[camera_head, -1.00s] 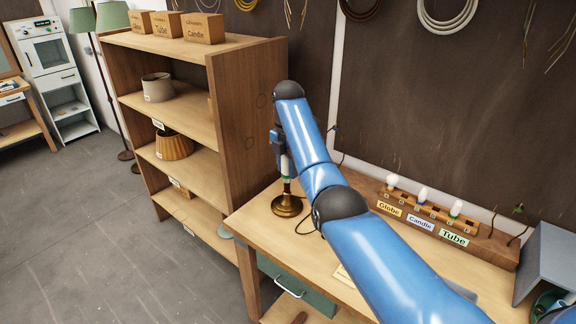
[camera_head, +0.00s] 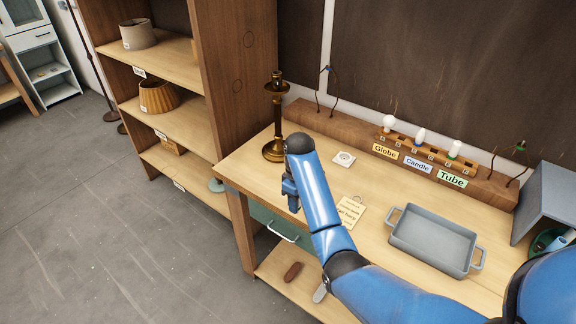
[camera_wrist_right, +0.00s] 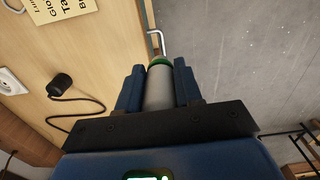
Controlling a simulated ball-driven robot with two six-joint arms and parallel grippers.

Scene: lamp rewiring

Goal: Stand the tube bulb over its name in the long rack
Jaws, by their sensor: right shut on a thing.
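My right gripper (camera_head: 291,195) is in front of the bench edge. In the right wrist view its jaws (camera_wrist_right: 159,88) are shut on a pale tube bulb (camera_wrist_right: 159,90) with a green end. In the head view the arm hides the held bulb. The long rack (camera_head: 437,161) stands along the back of the bench, with name cards Globe (camera_head: 385,151), Candle (camera_head: 417,165) and Tube (camera_head: 451,179). My left gripper is not in view.
A brass lamp (camera_head: 275,120) with an empty top stands at the bench's back left. A white wall-type socket (camera_head: 343,159), a paper card (camera_head: 351,211) and a grey tray (camera_head: 432,240) lie on the bench. A green drawer (camera_head: 282,232) sits below.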

